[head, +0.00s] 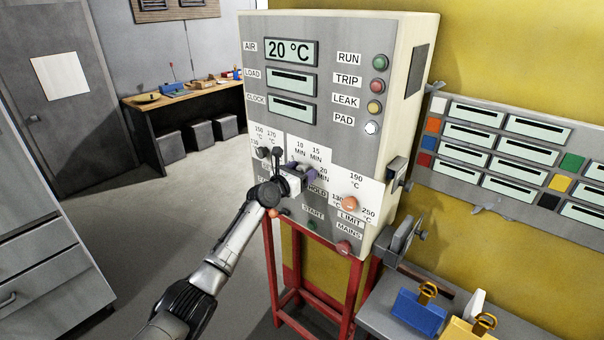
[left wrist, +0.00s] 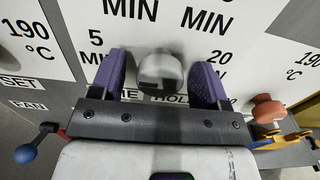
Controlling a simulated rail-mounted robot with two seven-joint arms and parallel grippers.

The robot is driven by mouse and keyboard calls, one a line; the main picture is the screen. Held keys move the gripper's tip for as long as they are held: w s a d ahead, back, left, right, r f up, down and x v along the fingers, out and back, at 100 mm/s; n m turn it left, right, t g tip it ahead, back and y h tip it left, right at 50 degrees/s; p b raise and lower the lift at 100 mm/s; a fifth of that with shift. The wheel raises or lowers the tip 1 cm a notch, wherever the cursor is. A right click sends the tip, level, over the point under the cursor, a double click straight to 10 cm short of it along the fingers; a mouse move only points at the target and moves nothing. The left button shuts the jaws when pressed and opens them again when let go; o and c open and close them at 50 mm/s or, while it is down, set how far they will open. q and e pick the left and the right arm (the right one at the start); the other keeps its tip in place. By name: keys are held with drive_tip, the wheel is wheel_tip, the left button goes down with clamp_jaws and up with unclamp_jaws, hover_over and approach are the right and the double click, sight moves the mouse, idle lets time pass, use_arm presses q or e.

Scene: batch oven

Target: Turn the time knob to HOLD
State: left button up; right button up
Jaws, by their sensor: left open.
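The time knob (left wrist: 160,72) is a round grey knob on the white panel, seen close up in the left wrist view. Labels 5, 10, 15 and 20 MIN and HOLD ring it; the gripper partly covers the lower ones. My left gripper (left wrist: 163,78) is open, with one purple finger on each side of the knob and a small gap visible at each side. In the head view my left gripper (head: 300,172) is at the panel and hides most of the knob. I cannot tell which mark the knob points to. My right gripper is not in view.
An orange LIMIT knob (head: 350,203) sits right of the gripper, and a dark knob (head: 263,152) upper left. The cabinet (head: 345,45) stands on a red frame (head: 313,312). A grey shelf (head: 375,318) with blue and yellow items is at lower right. Floor at left is clear.

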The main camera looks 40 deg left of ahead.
use_arm(q)
drive_tip(key=shift+w, duration=0.1)
drive_tip(key=shift+c, duration=0.4)
drive_tip(key=c, duration=0.8)
